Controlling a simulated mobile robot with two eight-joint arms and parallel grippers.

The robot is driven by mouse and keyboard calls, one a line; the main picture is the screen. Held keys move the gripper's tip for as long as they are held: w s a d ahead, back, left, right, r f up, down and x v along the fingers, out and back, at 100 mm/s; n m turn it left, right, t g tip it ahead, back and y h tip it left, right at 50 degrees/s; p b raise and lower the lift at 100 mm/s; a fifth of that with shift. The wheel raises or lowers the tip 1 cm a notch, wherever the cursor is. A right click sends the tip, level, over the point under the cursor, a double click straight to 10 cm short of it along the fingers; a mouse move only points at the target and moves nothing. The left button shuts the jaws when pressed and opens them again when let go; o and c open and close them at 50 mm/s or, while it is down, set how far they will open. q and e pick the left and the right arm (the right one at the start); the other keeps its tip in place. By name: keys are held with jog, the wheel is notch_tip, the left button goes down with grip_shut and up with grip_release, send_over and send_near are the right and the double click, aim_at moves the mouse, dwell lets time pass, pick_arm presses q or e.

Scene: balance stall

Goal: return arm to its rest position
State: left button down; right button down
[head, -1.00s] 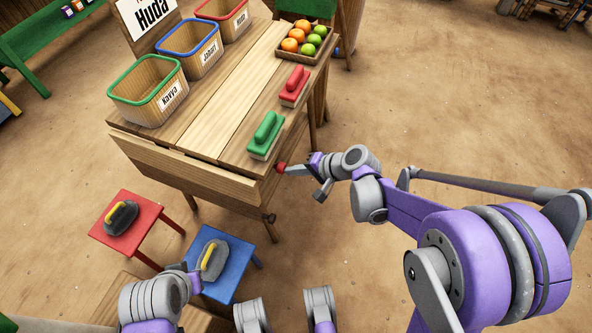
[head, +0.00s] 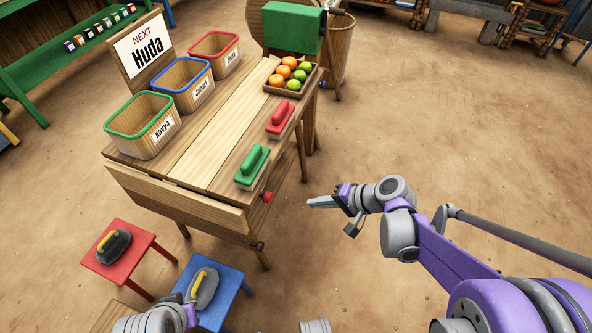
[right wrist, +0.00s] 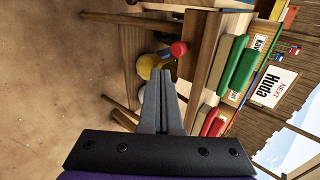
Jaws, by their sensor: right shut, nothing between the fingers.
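My right gripper (head: 322,202) is shut and empty, held in the air to the right of the wooden table (head: 215,130). In the right wrist view its fingers (right wrist: 165,80) are together, pointing toward the table's side. A red knob (head: 267,197) sits on the table's near right side, left of the fingertips and apart from them. It also shows in the right wrist view (right wrist: 179,49).
On the table stand a green-rimmed basket (head: 142,136), a blue-rimmed one (head: 186,89), a red-rimmed one (head: 216,58), green (head: 252,167) and red (head: 280,119) handled blocks and a fruit tray (head: 268,92). Red (head: 142,245) and blue (head: 228,275) stools stand in front. The right floor is clear.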

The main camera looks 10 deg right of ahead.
jog(key=shift+s, duration=0.1)
